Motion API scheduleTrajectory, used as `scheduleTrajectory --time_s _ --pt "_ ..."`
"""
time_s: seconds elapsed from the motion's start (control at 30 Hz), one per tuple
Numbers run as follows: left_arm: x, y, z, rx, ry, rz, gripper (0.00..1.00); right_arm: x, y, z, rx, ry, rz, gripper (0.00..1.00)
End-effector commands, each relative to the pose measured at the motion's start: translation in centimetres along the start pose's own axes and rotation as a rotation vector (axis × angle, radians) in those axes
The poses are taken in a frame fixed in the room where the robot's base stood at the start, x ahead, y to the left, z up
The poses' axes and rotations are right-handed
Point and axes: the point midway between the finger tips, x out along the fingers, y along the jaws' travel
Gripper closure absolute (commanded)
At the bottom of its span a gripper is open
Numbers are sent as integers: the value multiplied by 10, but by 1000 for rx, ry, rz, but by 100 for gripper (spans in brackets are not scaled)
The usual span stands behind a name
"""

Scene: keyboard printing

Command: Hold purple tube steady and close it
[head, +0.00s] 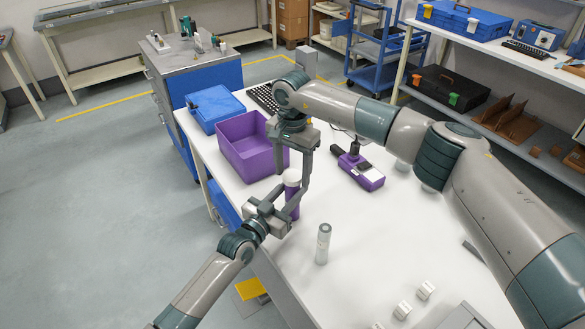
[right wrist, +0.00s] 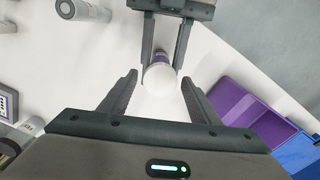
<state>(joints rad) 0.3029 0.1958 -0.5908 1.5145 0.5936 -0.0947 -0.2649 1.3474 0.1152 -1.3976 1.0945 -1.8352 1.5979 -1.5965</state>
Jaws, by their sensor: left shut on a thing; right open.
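A purple tube (head: 293,205) with a white cap (head: 292,177) stands upright above or on the white table. My left gripper (head: 285,211) is shut on the tube's body; in the right wrist view its two fingers (right wrist: 165,45) flank the purple tube (right wrist: 163,56) just behind the white cap (right wrist: 160,78). My right gripper (right wrist: 160,92) is open, its fingers on either side of the cap with visible gaps. In the head view, my right gripper is above the tube, and its fingers partly overlap the left gripper. The tube's lower end is partly hidden.
A grey-white tube (head: 323,244) stands nearby on the table (head: 350,215). A purple bin (head: 237,140), blue case (head: 205,113) and keyboard (head: 262,98) lie behind. A purple handheld device (head: 362,174) is to the right. Small white blocks (head: 402,309) sit near the front.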

Motion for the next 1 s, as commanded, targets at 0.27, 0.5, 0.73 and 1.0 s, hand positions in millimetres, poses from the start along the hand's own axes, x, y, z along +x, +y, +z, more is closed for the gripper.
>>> scheduleTrajectory --time_s 0.27,0.5,0.73,1.0 --pt "0 0 0 0 0 0 100 0 0 0 0 0 0 86" --pt "0 0 0 0 0 0 100 0 0 0 43 0 1 86" --pt "0 0 0 0 0 0 100 0 0 -1 309 1 1 86" --pt "0 0 0 0 0 -1 100 0 0 0 714 0 1 86"
